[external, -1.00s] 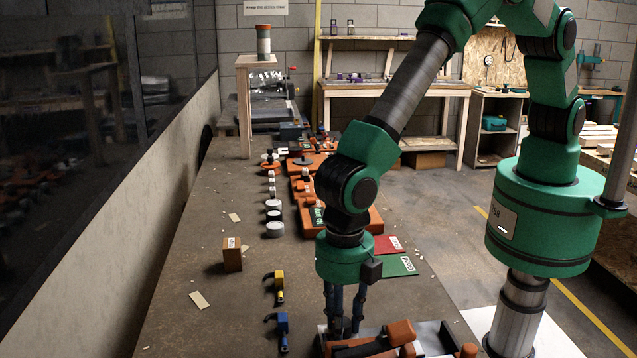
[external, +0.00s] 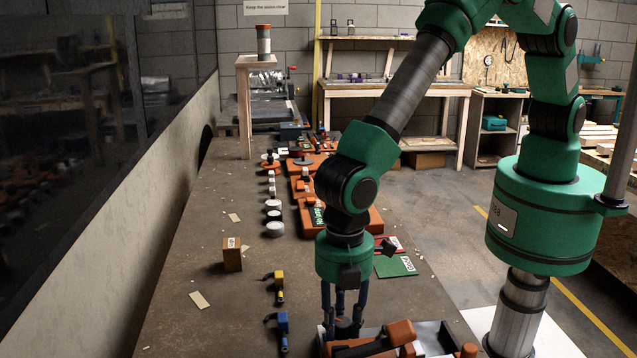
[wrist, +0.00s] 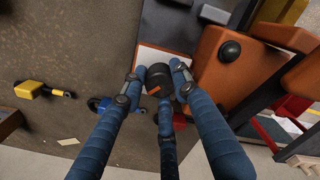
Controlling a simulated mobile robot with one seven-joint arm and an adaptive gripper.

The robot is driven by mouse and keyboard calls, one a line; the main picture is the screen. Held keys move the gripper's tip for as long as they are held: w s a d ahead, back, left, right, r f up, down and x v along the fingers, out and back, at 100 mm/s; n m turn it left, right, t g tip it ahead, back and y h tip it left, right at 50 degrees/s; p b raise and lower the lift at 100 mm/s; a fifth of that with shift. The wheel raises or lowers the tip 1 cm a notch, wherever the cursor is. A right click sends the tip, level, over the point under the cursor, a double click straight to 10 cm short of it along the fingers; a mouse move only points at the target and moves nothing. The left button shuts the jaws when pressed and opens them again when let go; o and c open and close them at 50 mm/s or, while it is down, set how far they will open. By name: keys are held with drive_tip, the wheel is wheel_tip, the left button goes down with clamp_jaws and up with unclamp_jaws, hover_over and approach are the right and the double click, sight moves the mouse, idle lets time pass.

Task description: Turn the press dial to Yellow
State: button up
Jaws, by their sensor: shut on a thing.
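The press dial (wrist: 158,77) is a black round knob with an orange pointer mark, on a pale panel in the wrist view. My gripper (wrist: 157,90) has its blue fingers closed around the knob; one finger is on each side and one is at its near side. In the external view my gripper (external: 343,322) points straight down at the front of the bench, low beside the orange-and-black press (external: 375,342). The dial is mostly hidden by the fingers there. I see no readable Yellow label around the dial.
A yellow-handled tool (external: 279,284) and a blue-handled tool (external: 282,325) lie left of my gripper. Orange machine parts (wrist: 222,60) sit close to my right finger in the wrist view. The bench's left side is mostly clear.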

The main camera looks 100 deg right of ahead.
sight(342, 321)
drive_tip(key=m, duration=0.4)
idle(0.4)
drive_tip(key=o, duration=0.9)
drive_tip(key=shift+c, duration=0.2)
drive_tip(key=shift+r, duration=0.1)
wheel_tip(342, 321, up, 12)
idle(0.5)
